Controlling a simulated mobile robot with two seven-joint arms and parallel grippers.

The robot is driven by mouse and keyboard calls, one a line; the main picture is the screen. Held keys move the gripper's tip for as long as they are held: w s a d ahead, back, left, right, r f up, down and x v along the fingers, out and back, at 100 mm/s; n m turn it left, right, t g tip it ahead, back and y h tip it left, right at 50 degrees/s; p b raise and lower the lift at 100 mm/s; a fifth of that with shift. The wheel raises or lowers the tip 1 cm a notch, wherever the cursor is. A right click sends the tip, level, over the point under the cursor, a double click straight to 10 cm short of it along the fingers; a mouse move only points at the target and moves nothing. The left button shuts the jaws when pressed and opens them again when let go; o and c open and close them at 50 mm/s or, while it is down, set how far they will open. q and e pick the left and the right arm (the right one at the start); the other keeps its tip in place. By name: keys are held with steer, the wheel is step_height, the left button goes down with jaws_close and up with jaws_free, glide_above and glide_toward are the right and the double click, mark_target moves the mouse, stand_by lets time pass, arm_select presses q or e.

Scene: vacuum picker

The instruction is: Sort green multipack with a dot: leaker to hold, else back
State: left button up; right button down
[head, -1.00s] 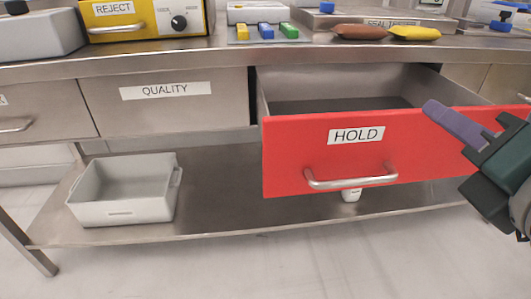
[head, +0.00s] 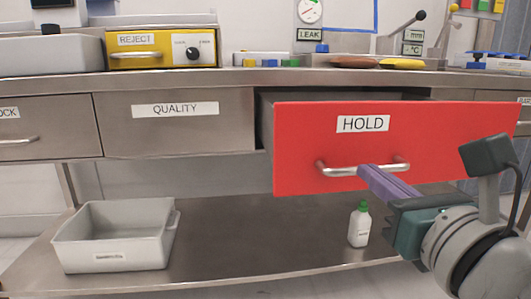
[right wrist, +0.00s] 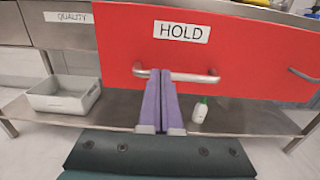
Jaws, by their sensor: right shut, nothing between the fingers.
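The red HOLD drawer (head: 300,160) is pulled open from the bench; its inside is mostly hidden from this low view. My right gripper (head: 366,172) is at the drawer's handle (head: 335,171). In the right wrist view, its purple fingers (right wrist: 160,82) are together just at the handle bar (right wrist: 190,77), with nothing between them; I cannot tell whether they touch it. A brown pack (head: 353,61) and a yellow pack (head: 402,64) lie on the bench top at the back. Small blue, yellow and green items (head: 268,62) stand left of them. My left gripper is not in view.
A grey bin (head: 115,240) and a white bottle with a green cap (head: 359,225) stand on the lower shelf. A yellow REJECT box (head: 160,48) is on the bench top. The QUALITY drawer (head: 180,125) is closed. A LEAK gauge (head: 309,12) is on the wall.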

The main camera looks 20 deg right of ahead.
mark_target(343, 152)
steer(key=b+x, duration=0.1)
steer(key=x, duration=0.4)
steer(key=shift+w+d+f, duration=0.1)
steer(key=shift+w, duration=0.25)
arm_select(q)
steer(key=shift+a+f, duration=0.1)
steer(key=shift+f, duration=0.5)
arm_select(e)
steer(key=shift+w+d, duration=0.1)
steer(key=shift+w, duration=0.35)
